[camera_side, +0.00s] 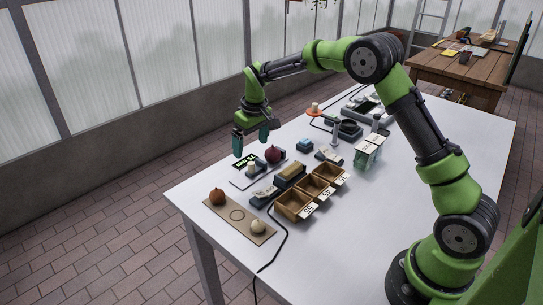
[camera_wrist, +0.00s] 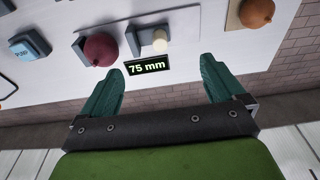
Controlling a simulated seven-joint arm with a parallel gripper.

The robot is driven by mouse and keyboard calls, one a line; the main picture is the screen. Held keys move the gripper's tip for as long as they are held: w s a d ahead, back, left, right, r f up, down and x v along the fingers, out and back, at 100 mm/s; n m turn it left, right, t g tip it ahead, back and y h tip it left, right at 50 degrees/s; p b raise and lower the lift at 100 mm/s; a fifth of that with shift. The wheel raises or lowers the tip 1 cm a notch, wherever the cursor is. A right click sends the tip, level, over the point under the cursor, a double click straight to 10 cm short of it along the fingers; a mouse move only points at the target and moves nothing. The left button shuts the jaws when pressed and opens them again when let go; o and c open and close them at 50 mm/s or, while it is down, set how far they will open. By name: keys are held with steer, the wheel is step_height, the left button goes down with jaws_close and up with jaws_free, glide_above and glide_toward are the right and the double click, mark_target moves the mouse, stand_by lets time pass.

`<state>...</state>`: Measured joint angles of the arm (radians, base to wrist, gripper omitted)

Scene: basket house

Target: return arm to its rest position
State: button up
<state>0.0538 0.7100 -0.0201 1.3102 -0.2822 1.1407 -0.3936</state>
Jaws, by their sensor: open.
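My green arm arches over the white table (camera_side: 420,165). My gripper (camera_side: 251,148) hangs fingers-down above the table's far left edge, behind the measuring device. In the wrist view my gripper (camera_wrist: 163,78) has its two teal fingers well apart with nothing between them. The measuring device's display (camera_wrist: 147,66) reads 75 mm just beyond the fingertips. A dark red round bulb (camera_wrist: 101,49) sits beside the device, and it also shows in the side view (camera_side: 272,154). A small pale piece (camera_wrist: 160,41) is at the device. My fingers appear apart from all of these.
A board (camera_side: 239,215) holds an orange-brown bulb (camera_side: 216,196) and a pale bulb (camera_side: 258,227). Three wooden bins (camera_side: 294,205) with labels stand mid-table. A green-edged clear container (camera_side: 368,152) and a blue button box (camera_side: 304,145) stand farther back. A black cable crosses the front.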

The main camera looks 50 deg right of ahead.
stand_by(0.3)
steer(key=s+a+r+m+t, duration=0.1)
steer(key=s+r, duration=0.4)
steer(key=s, duration=0.5)
steer(key=s+a+r+m+t+y, duration=0.1)
steer(key=s+r, duration=0.4)
steer(key=s, duration=0.5)
steer(key=s+a+r+m+t+y, duration=0.1)
steer(key=s+a+r+m+t, duration=0.1)
steer(key=s, duration=0.8)
step_height(320, 180, up, 3)
steer(key=a+t, duration=0.1)
steer(key=a, duration=0.1)
steer(key=shift+s+a, duration=0.35)
steer(key=shift+s, duration=0.05)
